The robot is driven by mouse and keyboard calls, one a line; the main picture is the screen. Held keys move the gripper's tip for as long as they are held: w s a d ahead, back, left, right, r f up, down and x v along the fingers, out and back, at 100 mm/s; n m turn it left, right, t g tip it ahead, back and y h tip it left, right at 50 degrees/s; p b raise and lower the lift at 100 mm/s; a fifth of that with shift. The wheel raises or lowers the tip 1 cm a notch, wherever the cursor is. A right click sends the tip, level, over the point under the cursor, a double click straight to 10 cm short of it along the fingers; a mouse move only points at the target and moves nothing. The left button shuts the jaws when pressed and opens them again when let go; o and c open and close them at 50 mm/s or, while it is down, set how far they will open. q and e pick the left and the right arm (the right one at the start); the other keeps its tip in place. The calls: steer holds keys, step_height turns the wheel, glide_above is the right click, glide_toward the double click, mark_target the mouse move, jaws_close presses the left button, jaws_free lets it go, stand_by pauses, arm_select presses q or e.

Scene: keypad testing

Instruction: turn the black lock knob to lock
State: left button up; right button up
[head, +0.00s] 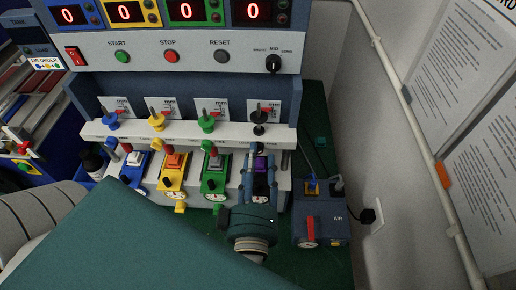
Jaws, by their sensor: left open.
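The likeliest black lock knob (259,117) is the fourth in a row of coloured knobs along the white ledge. It stands upright in front of a small red-and-white label; whether it is at lock cannot be read. My left gripper (261,160) is open just below and in front of it, pointing up the picture. Its fingers straddle the fourth station, where a purple switch (260,163) shows between them. The gripper hides much of that station, and contact cannot be told. My right gripper is out of view.
Blue (110,121), yellow (157,122) and green (206,121) knobs stand to the left. A grey panel (190,53) with START, STOP and RESET buttons rises above. An AIR box (321,222) stands right of the gripper, near the wall (375,140).

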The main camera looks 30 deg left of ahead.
arm_select(q)
steer(key=shift+w+a+r, duration=0.1)
steer(key=shift+w+a, duration=0.1)
steer(key=shift+w, duration=0.35)
steer(key=shift+w+a, duration=0.3)
steer(key=shift+w, duration=0.05)
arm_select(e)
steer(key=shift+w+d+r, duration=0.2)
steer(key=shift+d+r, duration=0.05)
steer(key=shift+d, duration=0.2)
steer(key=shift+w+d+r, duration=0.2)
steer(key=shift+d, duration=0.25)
